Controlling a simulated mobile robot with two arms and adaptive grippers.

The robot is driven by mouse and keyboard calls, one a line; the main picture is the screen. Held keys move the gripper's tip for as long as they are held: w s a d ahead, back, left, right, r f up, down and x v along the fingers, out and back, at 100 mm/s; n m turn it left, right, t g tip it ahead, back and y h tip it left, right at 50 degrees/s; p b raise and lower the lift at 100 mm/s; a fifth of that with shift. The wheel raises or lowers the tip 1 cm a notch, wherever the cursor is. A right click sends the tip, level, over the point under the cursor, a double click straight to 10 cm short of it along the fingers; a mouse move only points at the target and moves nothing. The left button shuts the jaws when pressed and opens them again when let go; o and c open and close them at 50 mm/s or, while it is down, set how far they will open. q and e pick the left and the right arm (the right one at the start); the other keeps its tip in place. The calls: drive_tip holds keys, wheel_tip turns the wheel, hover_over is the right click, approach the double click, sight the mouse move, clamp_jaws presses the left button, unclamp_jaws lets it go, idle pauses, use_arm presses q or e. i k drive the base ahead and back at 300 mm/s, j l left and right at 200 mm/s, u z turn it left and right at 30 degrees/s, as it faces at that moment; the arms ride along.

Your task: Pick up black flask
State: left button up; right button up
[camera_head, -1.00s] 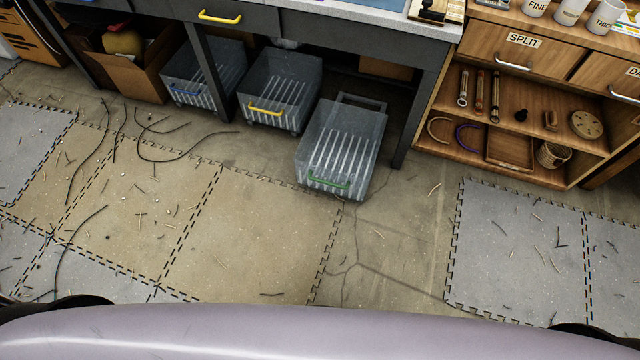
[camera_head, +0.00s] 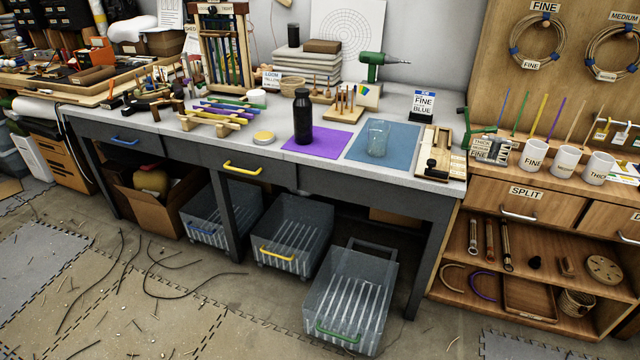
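The black flask (camera_head: 303,117) stands upright on a purple mat (camera_head: 327,143) on the workbench (camera_head: 385,178). A clear glass (camera_head: 377,139) stands to its right on a blue mat (camera_head: 407,147).
A green drill (camera_head: 376,68) and a wooden peg block (camera_head: 343,111) stand behind the flask. Clear bins (camera_head: 350,296) sit under and in front of the bench, one jutting out. Loose cane strands (camera_head: 170,285) litter the floor. A shelf unit (camera_head: 520,235) stands at right.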

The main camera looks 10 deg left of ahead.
sight(302, 107)
drive_tip(key=i+j+z, duration=0.1)
drive_tip(key=i+j, duration=0.25)
drive_tip(key=i+j+z, duration=0.1)
drive_tip(key=i+j, duration=0.2)
drive_tip(key=j, duration=0.2)
drive_tip(key=i+j, duration=0.35)
drive_tip(key=j, duration=0.15)
drive_tip(key=i+j+z, duration=0.15)
drive_tip(key=i+j, duration=0.15)
drive_tip(key=j, duration=0.15)
